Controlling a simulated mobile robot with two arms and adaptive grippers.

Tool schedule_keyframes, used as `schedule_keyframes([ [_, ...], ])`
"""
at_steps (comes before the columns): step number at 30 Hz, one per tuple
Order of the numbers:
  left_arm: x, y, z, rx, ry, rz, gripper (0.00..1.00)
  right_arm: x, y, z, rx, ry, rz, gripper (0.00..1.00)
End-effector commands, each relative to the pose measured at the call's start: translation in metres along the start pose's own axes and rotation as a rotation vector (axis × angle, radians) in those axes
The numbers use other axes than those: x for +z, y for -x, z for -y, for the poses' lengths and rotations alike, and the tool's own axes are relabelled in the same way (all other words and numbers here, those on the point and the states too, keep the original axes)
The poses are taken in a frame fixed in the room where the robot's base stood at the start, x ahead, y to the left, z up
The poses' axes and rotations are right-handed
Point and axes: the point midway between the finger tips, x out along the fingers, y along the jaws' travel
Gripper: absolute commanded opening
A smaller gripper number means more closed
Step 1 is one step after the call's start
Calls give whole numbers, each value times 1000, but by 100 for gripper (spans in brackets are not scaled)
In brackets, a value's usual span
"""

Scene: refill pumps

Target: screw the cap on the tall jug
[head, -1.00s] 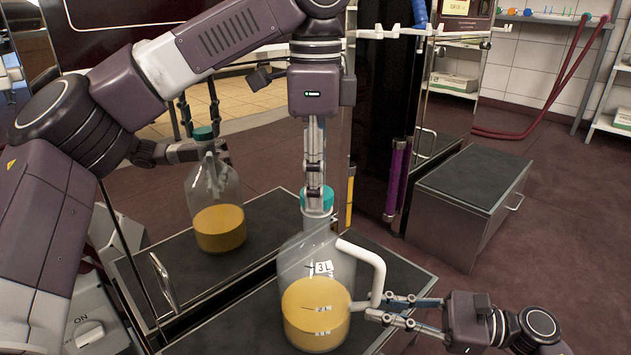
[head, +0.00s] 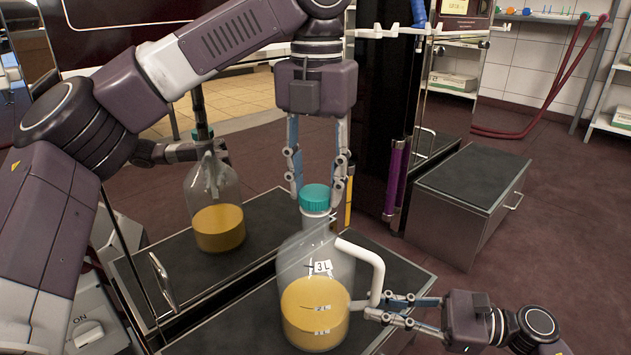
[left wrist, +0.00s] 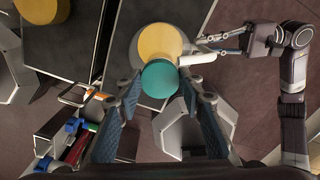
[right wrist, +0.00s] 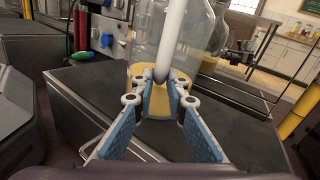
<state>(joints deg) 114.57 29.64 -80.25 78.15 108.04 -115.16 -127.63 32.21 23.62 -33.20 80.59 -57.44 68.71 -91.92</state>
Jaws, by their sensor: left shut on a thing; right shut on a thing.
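The tall jug (head: 316,262) is clear, stands upright on a dark-topped surface and holds yellow liquid. Its teal cap (head: 315,197) sits on the neck; the threads are hidden. My left gripper (head: 317,199) points down from above, shut on the cap with a finger at either side; the cap (left wrist: 160,79) also shows between those fingers in the left wrist view. My right gripper (head: 376,308) is shut on the lower part of the jug's white handle (head: 372,262). The handle (right wrist: 171,42) also rises between its fingers in the right wrist view.
A mirror-like panel behind left shows what looks like the reflected jug (head: 218,226) and arm. A grey bench (head: 470,177) stands at right. A purple tube (head: 397,175) hangs behind the jug. The floor at right is clear.

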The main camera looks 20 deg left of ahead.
Motion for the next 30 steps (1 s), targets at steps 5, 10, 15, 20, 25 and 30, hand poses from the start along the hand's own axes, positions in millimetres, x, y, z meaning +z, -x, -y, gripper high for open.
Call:
schedule_keyframes([
  [5,0,0,1,0,-332,1,27,0,1,2,-6,3,-3,0],
  [10,-1,0,1,1,-596,2,27,0,1,2,-6,3,-3,0],
  [15,-1,0,1,1,-719,2,27,0,1,2,-6,3,-3,0],
  [20,-1,0,1,1,-732,2,27,-1,1,2,-6,3,-3,0],
  [25,-1,0,1,1,-730,2,38,-1,1,2,-6,3,-3,0],
  [30,-1,0,1,1,-729,2,53,0,1,2,-6,3,-3,0],
])
